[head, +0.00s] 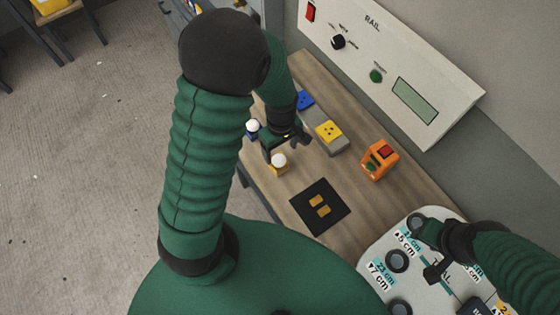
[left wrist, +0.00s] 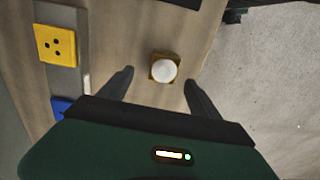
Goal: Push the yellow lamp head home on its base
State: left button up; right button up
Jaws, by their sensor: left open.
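The yellow lamp head (head: 278,163), a small yellow block with a white dome, stands on the wooden bench. In the left wrist view the lamp head (left wrist: 164,68) shows dome towards the camera, in the gap between my finger lines. My left gripper (head: 286,147) is open and empty beside it; the fingers (left wrist: 159,76) do not appear to touch it. The yellow base (head: 328,132), a square socket with dark holes, sits on a grey block; it also shows in the left wrist view (left wrist: 57,44). My right gripper (head: 430,255) is over the white panel, its jaws unclear.
A blue base (head: 305,100) shares the grey block. A blue lamp head with a white dome (head: 252,128) stands near the bench edge. An orange device (head: 380,160) and a black mat (head: 320,207) with yellow pieces lie nearby. A control panel (head: 390,75) stands behind.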

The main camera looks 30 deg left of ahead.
aim_at(279, 159)
pick_arm(q)
jog(key=shift+s+a+f, duration=0.1)
jog(key=shift+s+f, duration=0.25)
jog(key=shift+f, duration=0.5)
jog(key=shift+w+f, duration=0.2)
jog(key=f, duration=0.3)
jog(key=f+p, duration=0.1)
jog(key=shift+s+f, duration=0.25)
jog(key=shift+f, duration=0.05)
jog(key=shift+w+f, duration=0.1)
jog(key=shift+f, duration=0.1)
jog(key=c, duration=1.3)
